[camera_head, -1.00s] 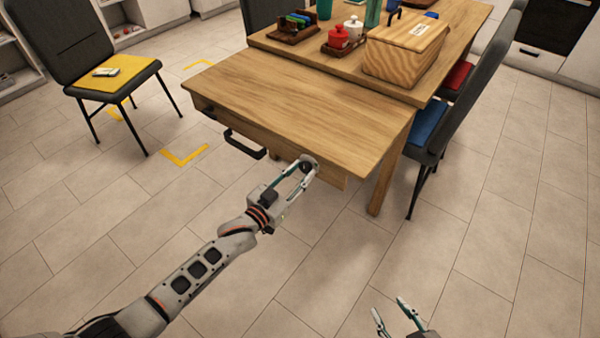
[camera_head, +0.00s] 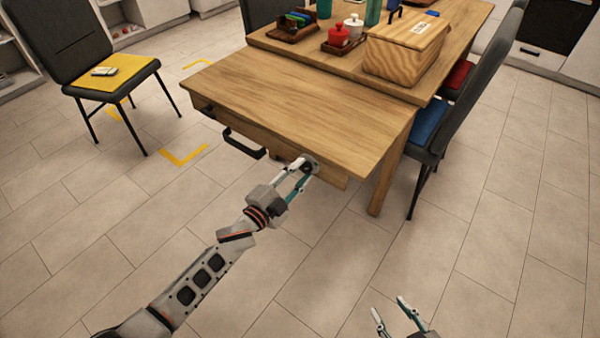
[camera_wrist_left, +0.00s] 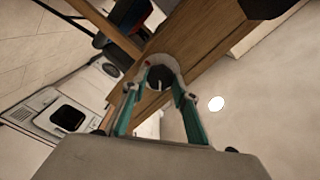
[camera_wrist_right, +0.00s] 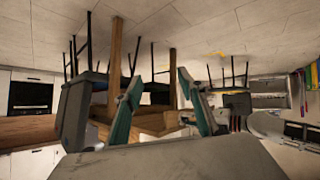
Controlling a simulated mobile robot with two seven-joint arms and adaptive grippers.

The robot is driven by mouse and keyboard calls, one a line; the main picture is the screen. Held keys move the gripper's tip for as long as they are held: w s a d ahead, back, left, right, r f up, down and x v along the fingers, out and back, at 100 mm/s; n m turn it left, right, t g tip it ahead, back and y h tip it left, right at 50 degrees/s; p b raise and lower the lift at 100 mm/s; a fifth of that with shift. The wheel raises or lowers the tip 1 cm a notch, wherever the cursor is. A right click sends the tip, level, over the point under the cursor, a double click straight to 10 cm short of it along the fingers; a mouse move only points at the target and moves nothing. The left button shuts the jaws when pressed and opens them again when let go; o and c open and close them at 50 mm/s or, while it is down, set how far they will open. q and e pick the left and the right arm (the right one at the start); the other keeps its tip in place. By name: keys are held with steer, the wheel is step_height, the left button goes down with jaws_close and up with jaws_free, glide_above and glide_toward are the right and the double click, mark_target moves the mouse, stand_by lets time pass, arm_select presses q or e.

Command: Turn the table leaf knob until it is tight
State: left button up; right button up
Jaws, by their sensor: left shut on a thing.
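The table leaf (camera_head: 300,105) is the lower wooden panel at the near end of the table. Its knob (camera_head: 308,161), dark and round, sits under the near edge, mostly hidden by my fingers. My left gripper (camera_head: 304,166) reaches it from below and is shut on it. In the left wrist view the knob (camera_wrist_left: 160,76) shows as a dark round between the teal fingers, against the wooden apron. My right gripper (camera_head: 389,312) is open and empty at the bottom, well away from the table; its parted fingers also show in the right wrist view (camera_wrist_right: 158,95).
A black handle (camera_head: 244,147) sticks out left of the knob. A wooden box (camera_head: 405,55) and trays with jars stand on the upper tabletop. Chairs stand at the left (camera_head: 110,85) and right (camera_head: 435,120). The floor in front is clear.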

arm_select(q)
steer(key=shift+m, duration=1.1)
arm_select(e)
steer(key=shift+r, duration=0.1)
steer(key=shift+w+a, duration=0.1)
steer(key=shift+a, duration=0.1)
arm_select(q)
steer(key=o, duration=1.1)
arm_select(e)
steer(key=shift+d, duration=0.1)
arm_select(q)
steer(key=shift+s+a, duration=0.15)
steer(key=shift+s, duration=0.1)
steer(key=v, duration=1.1)
steer(key=shift+s, duration=0.2)
